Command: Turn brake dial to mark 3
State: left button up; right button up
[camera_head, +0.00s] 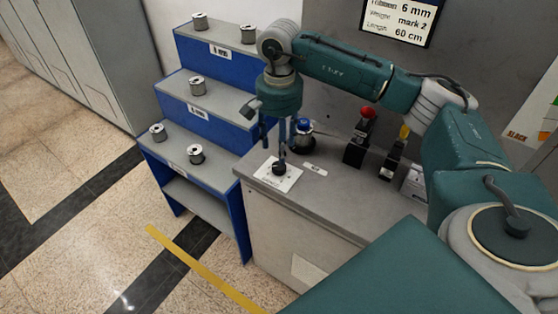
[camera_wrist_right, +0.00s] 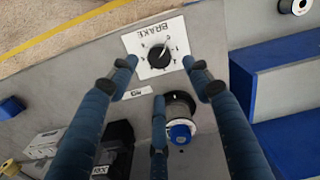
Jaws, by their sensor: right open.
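The brake dial (camera_head: 279,168) is a small black knob on a white plate on the grey cabinet top. In the right wrist view the dial (camera_wrist_right: 159,57) sits in the middle of the plate labelled BRAKE, with small marks around it that are too small to read. My right gripper (camera_head: 279,140) points down above the dial. In the right wrist view its blue fingers (camera_wrist_right: 162,82) are spread wide and empty, with the dial showing between the two upper tips, apart from them. My left gripper is not in view.
A blue-capped spool post (camera_head: 303,130) stands close behind the dial. A red-knobbed lever (camera_head: 366,114) and a yellow-knobbed lever (camera_head: 404,132) stand to the right. Blue stepped shelves (camera_head: 215,65) hold several spools at left. A wall sign (camera_head: 398,20) reads 6 mm, mark 2, 60 cm.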

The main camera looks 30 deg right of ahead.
aim_at(279, 165)
notch_tip(279, 165, down, 7)
jog(key=shift+f+p, duration=0.1)
jog(key=shift+p, duration=0.55)
jog(key=c, duration=1.1)
